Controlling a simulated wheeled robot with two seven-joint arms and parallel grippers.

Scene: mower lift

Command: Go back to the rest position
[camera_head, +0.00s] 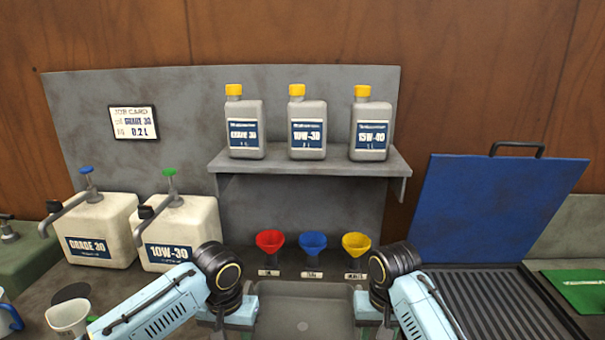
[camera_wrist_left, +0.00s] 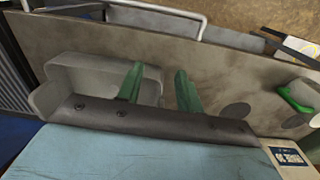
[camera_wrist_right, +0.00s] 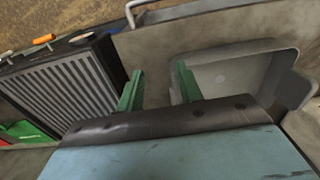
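My left gripper (camera_wrist_left: 158,88) shows two green fingers set apart with nothing between them, above the bench by the grey tray. My right gripper (camera_wrist_right: 158,88) also has its green fingers apart and empty, over the tray's edge. In the head view both forearms come in from below and bend at dark wrist joints, one on each side of the grey tray (camera_head: 303,313).
Red (camera_head: 270,241), blue (camera_head: 312,243) and yellow (camera_head: 356,243) funnels stand behind the tray. Several oil bottles sit on the shelf (camera_head: 310,161). Two white pump jugs (camera_head: 100,228) and a white cup (camera_head: 68,317) are left. An open blue-lidded box (camera_head: 495,205) is right.

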